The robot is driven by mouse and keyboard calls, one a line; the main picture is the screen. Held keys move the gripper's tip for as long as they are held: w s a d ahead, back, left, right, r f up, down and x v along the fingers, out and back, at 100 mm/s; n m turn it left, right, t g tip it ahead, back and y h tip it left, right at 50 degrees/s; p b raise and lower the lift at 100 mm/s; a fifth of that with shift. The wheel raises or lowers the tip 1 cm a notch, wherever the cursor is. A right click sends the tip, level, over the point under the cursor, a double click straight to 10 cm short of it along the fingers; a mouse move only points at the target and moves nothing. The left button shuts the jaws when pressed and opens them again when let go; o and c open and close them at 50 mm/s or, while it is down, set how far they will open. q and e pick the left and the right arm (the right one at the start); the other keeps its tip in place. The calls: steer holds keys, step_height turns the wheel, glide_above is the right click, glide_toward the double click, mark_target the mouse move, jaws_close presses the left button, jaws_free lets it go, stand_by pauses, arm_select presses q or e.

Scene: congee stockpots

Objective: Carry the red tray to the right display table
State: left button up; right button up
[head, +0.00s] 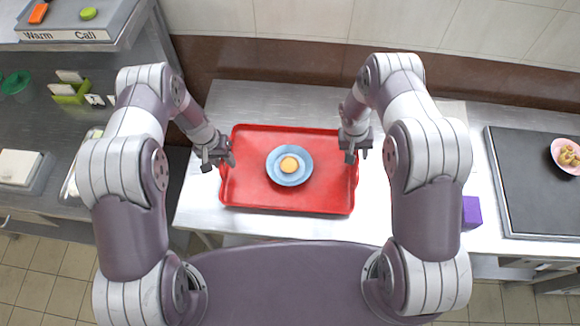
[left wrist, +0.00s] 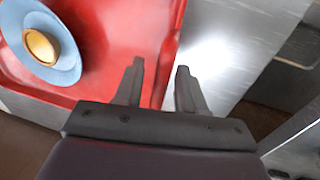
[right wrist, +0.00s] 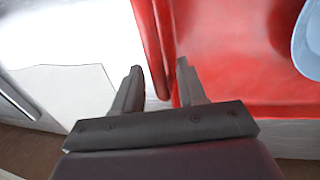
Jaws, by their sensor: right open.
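The red tray (head: 250,195) lies flat on a steel table (head: 290,100). A blue plate (head: 274,170) with a round yellow item (head: 289,164) sits near its middle. My left gripper (head: 222,162) is open at the tray's left edge; in the left wrist view its fingers (left wrist: 160,75) stand apart with the tray rim between or below them. My right gripper (head: 355,152) is open at the tray's right edge; in the right wrist view its fingers (right wrist: 160,70) stand either side of the rim. I cannot tell whether any finger touches the tray.
At the right, a dark framed surface (head: 530,190) holds a pink bowl of food (head: 567,155). A purple box (head: 471,212) stands left of it. A counter at the left holds a green bowl (head: 16,84) and a white block (head: 19,167). A wall (head: 300,20) runs behind.

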arm_select(q)
steer(key=shift+c, duration=0.4)
arm_select(e)
steer(key=shift+c, duration=0.3)
arm_select(q)
jaws_close()
arm_select(e)
jaws_close()
